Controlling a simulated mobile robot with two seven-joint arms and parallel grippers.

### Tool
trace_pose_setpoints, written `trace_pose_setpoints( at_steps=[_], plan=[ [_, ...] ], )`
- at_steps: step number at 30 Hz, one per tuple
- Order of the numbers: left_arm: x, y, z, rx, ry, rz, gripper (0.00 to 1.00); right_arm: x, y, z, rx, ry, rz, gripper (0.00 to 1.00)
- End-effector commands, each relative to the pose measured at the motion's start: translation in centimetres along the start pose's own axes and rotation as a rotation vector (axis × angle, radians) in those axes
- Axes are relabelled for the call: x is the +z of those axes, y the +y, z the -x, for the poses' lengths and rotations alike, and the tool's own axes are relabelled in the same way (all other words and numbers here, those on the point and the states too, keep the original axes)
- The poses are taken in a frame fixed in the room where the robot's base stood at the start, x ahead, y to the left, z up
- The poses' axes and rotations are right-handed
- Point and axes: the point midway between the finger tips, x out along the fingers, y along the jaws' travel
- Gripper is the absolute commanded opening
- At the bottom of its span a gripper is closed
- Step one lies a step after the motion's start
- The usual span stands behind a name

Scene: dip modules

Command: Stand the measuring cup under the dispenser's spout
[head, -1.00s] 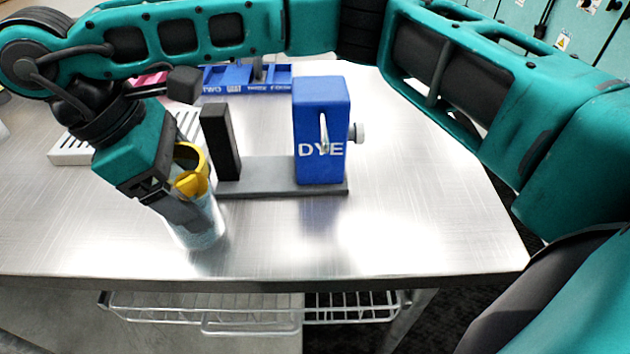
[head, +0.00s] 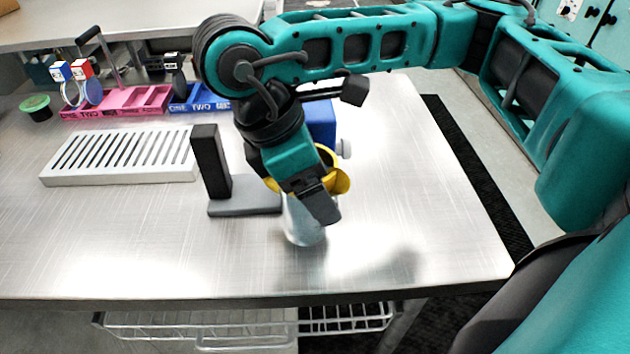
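The measuring cup (head: 303,222) is clear with a yellow rim and lip. My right gripper (head: 318,205) is shut on it, and its fingers hide part of the cup. The cup looks upright, in front of the dispenser; I cannot tell whether its bottom touches the table. The blue dispenser (head: 321,120) stands behind my arm, which hides most of it, including the spout and lettering. A grey base plate (head: 240,209) with a black upright block (head: 209,162) shows to the left of the cup. My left gripper is not in view.
A white slotted rack (head: 65,172) lies at the left of the steel table (head: 130,240). Behind it are a pink tray (head: 125,100), a blue tray (head: 195,103) and a small green-topped pot (head: 36,107). The table's front and right side are clear.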

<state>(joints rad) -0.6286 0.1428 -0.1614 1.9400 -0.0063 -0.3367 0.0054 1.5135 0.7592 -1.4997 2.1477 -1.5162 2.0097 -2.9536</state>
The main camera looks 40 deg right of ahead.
Motion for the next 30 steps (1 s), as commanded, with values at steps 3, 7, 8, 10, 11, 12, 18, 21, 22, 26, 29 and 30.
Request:
trace_pose_setpoints(
  at_steps=[3,7,8,10,11,12,18,21,22,26,29,30],
  plan=[
    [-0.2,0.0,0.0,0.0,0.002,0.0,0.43,-0.2,0.0,-0.5,0.0,0.0,0.001,0.46],
    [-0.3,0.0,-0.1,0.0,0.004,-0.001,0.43,-0.2,0.0,-0.5,0.001,0.001,0.0,0.46],
    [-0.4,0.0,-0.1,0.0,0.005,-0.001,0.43,-0.2,0.0,-0.5,0.001,0.001,0.0,0.46],
    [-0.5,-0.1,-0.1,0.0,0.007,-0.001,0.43,-0.2,0.0,-0.5,0.001,0.0,0.0,0.46],
    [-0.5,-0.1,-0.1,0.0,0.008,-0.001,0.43,-0.3,0.0,-0.6,0.001,0.0,0.0,0.46],
    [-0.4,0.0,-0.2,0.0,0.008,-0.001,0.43,-0.3,0.0,-0.7,0.001,0.0,0.0,0.46],
    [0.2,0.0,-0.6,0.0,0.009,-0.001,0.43,-0.6,0.0,-1.3,0.001,0.0,0.0,0.46],
    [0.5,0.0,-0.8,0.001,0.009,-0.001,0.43,-0.7,0.0,-1.5,0.001,0.0,0.0,0.46],
    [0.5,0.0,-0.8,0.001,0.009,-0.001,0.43,-0.7,0.0,-1.6,0.001,0.0,0.0,0.46],
    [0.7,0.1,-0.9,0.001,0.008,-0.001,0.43,-0.8,0.0,-1.8,-0.001,0.0,0.0,0.46],
    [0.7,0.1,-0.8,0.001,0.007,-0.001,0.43,-0.8,0.0,-1.8,-0.002,-0.001,0.0,0.84],
    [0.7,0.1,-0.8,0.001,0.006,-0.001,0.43,-0.8,0.0,-1.9,-0.002,-0.001,0.0,0.88]
  ],
)
